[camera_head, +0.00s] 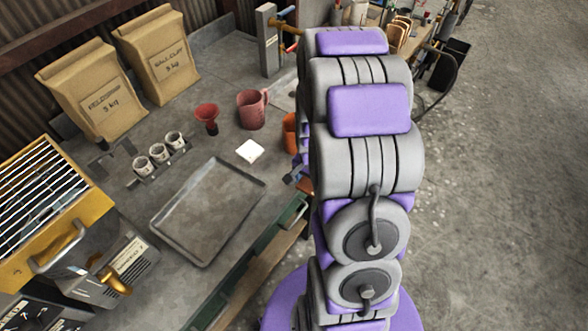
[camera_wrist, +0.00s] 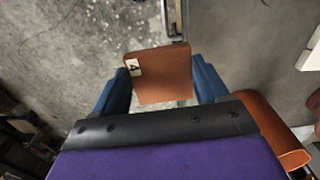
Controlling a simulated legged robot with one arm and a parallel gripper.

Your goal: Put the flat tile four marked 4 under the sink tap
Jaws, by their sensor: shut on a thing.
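The flat tile four (camera_wrist: 160,78) is orange-brown with a white label marked 4, and it shows in the wrist view. My gripper (camera_wrist: 160,70) is shut on it, with one blue finger at each side. In the head view my arm hides most of the gripper and I cannot make out the tile; a bit of blue finger shows beside the arm. The sink tap (camera_head: 286,12) is brass-coloured on a grey post (camera_head: 268,40) at the back of the counter, with red and blue handles. The sink below it is mostly hidden by my arm.
A white tile (camera_head: 249,151) lies on the counter near a red mug (camera_head: 252,108) and a red funnel (camera_head: 207,117). An orange item (camera_head: 289,132) stands beside my arm. An empty tray (camera_head: 207,212), small cups (camera_head: 158,152) and paper bags (camera_head: 92,88) occupy the counter.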

